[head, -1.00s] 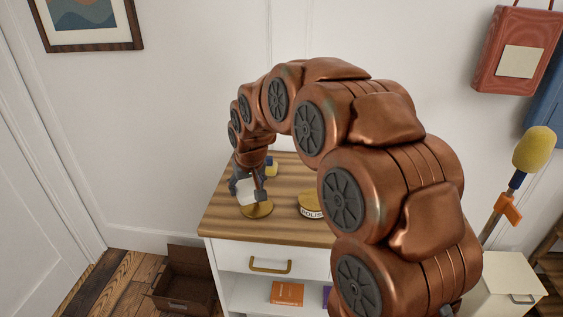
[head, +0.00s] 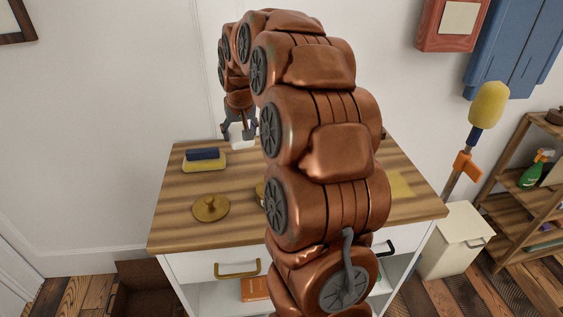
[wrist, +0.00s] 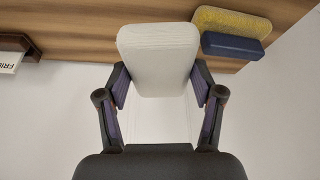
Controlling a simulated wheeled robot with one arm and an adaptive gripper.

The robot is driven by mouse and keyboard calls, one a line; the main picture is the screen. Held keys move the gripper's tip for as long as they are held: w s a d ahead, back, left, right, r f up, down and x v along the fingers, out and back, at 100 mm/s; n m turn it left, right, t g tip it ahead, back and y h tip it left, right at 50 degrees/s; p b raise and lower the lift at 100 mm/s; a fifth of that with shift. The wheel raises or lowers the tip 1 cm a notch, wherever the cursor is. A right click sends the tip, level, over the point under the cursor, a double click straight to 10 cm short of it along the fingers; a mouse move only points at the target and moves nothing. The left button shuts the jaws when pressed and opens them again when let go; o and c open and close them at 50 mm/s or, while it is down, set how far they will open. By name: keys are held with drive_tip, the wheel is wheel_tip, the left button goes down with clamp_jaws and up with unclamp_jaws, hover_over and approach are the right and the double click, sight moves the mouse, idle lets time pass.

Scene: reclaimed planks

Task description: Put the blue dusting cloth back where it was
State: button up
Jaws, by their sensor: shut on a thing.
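My gripper (head: 240,130) is shut on a white block with rounded corners (head: 241,139), near the back edge of the wooden cabinet top (head: 190,220). In the wrist view the white block (wrist: 158,60) sits between both fingers of my gripper (wrist: 160,85). I see no blue cloth that I can tell for sure. A blue and yellow block (head: 203,159) lies on the top, left of my gripper; it also shows in the wrist view (wrist: 233,33). My arm hides part of the cabinet top.
A round brass lid with a knob (head: 210,207) lies near the front left. A flat yellow patch (head: 399,186) is on the right. A blue folded thing (head: 515,45) and a red one (head: 450,22) hang on the wall. A dark open box (head: 145,290) stands on the floor.

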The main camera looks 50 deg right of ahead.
drive_tip(key=s+d+m, duration=0.2)
drive_tip(key=s+d, duration=0.4)
drive_tip(key=d, duration=0.4)
drive_tip(key=shift+g+h, duration=0.3)
drive_tip(key=shift+h, duration=0.1)
drive_tip(key=shift+s+d+f, duration=0.1)
drive_tip(key=shift+d+f, duration=0.05)
drive_tip(key=shift+f, duration=2.2)
drive_tip(key=shift+s+d+f, duration=0.1)
drive_tip(key=shift+f, duration=2.25)
drive_tip(key=shift+f+b, duration=0.15)
drive_tip(key=shift+b, duration=0.25)
drive_tip(key=o, duration=1.1)
drive_tip(key=shift+a+r, duration=0.1)
drive_tip(key=shift+r, duration=0.6)
drive_tip(key=v, duration=1.1)
drive_tip(key=shift+s, duration=0.15)
